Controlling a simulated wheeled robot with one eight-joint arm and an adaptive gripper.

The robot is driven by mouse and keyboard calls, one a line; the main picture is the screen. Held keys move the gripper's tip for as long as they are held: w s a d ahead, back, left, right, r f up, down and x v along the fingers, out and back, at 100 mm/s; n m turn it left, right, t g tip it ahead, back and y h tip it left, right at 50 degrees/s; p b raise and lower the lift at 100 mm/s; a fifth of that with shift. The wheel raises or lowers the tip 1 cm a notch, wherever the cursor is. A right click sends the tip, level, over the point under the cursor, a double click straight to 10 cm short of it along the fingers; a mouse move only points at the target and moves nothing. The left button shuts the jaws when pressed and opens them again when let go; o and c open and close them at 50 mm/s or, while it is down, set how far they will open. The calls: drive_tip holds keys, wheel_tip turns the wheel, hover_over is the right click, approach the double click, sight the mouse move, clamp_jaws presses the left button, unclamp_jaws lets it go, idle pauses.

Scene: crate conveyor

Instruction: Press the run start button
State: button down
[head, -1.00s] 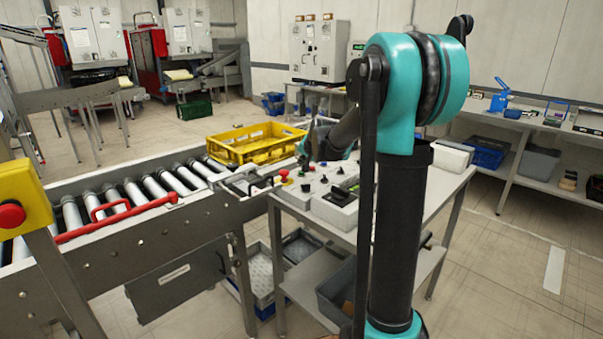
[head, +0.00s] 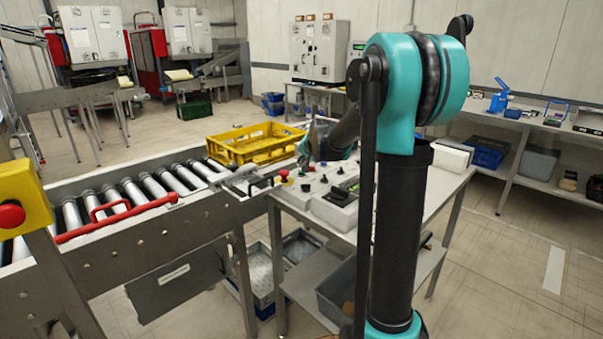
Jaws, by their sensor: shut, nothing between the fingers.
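A control panel (head: 296,193) with small buttons and black knobs stands on the grey table beside the conveyor. A red mushroom button (head: 284,174) is at its left end. Small coloured buttons sit at its back, but they are too small to read, so I cannot tell which one is the run start button. My gripper (head: 304,158) is small and dark in the view, shut and empty, low over the back edge of the panel. I cannot tell whether its tip touches a button. My own arm hides part of the table to the right.
A yellow crate (head: 235,150) sits at the far end of the roller conveyor (head: 150,240). A grey box with a black knob (head: 340,212) stands at the table's front. A red emergency button (head: 11,215) is at the left edge. Grey bins are on the lower shelf.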

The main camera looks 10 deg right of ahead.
drive_tip(key=shift+f, duration=0.4)
drive_tip(key=shift+f, duration=0.45)
idle(0.7)
drive_tip(key=shift+r, duration=0.9)
drive_tip(key=shift+r, duration=2.5)
